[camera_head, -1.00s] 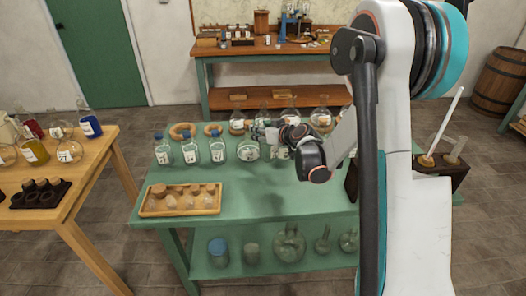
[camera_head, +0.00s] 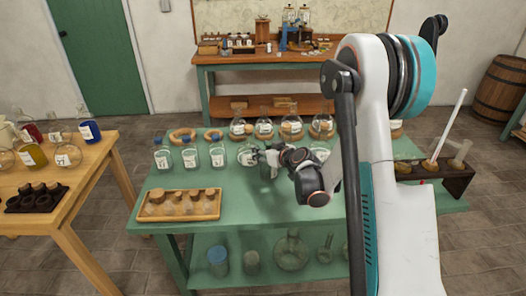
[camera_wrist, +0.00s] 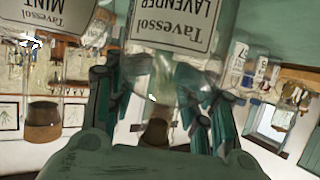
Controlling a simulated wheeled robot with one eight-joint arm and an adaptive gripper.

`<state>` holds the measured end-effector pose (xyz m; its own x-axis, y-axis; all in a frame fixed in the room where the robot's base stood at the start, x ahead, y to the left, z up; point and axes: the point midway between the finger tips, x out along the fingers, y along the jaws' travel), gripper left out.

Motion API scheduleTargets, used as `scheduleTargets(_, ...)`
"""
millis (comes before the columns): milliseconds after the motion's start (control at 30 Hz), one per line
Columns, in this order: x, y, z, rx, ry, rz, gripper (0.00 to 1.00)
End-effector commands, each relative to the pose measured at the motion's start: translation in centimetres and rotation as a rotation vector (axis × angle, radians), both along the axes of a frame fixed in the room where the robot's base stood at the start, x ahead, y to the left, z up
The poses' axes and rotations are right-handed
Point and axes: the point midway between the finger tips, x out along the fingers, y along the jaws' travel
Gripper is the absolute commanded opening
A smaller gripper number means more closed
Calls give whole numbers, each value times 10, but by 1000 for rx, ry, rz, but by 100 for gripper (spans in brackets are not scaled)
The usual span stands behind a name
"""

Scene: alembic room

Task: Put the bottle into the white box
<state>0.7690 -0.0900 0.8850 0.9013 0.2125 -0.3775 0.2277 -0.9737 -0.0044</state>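A clear bottle labelled Tavessol Lavender (camera_wrist: 185,35) fills the upper middle of the wrist view, upside down in that picture. My gripper (camera_wrist: 158,105) has its dark fingers spread on both sides of the bottle's shoulder and corked neck. A gap shows beside the cork, and I cannot see firm contact. In the head view my gripper (camera_head: 264,155) is low over the green table (camera_head: 235,180), among the glass flasks in its middle. A Tavessol Mint bottle (camera_wrist: 55,15) is at the upper left of the wrist view. I see no white box in either view.
Several blue-capped bottles (camera_head: 190,156) stand to the left and labelled round flasks (camera_head: 264,128) behind. A wooden tray (camera_head: 180,216) lies at the front left. A dark rack (camera_head: 455,183) stands at the right. The table's front middle is clear.

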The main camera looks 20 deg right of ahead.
Motion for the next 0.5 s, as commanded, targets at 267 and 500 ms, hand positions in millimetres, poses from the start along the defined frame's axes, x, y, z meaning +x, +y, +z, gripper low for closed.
scheduleTargets(267,0,0,0,0,0,0,71)
scheduleTargets(500,0,0,2,0,0,0,71)
